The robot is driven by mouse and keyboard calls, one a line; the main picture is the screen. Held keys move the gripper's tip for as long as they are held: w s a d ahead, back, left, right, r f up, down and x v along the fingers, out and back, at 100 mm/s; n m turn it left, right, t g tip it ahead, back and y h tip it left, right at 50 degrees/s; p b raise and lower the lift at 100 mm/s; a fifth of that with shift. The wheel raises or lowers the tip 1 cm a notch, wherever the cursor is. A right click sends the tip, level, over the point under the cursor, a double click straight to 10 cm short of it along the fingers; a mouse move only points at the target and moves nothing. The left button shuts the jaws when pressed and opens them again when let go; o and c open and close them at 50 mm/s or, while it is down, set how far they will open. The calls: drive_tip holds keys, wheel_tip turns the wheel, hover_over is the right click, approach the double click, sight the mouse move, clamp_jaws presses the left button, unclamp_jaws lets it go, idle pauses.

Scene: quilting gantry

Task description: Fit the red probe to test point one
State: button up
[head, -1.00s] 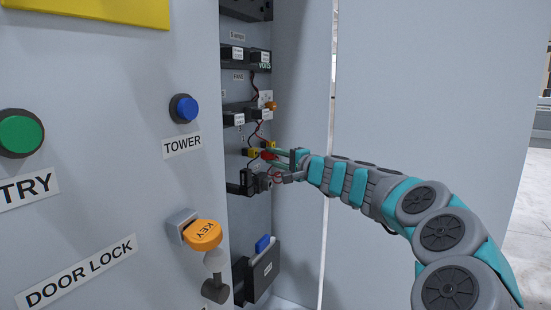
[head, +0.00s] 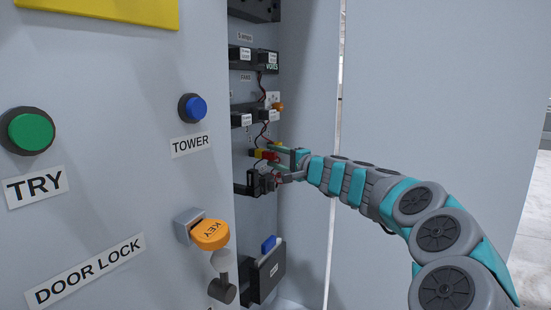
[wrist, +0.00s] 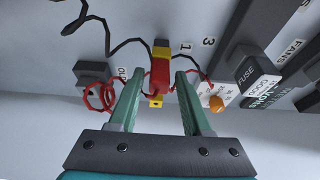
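The red probe (wrist: 160,75) is a short red block with a small yellow piece at its near end. A red wire trails from it. In the head view the probe (head: 267,155) is between the fingertips and the panel. How deep it sits in the socket is hidden.
A dark box (wrist: 93,75) with a loop of red wire is left of the fingers. An orange knob (wrist: 217,103) and fuse block (wrist: 250,70) are at the right. A key (head: 210,235) and lever stick out at the cabinet's front.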

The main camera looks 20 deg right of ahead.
drive_tip(key=shift+o, duration=0.8)
drive_tip(key=v, duration=0.8)
drive_tip(key=shift+w, duration=0.1)
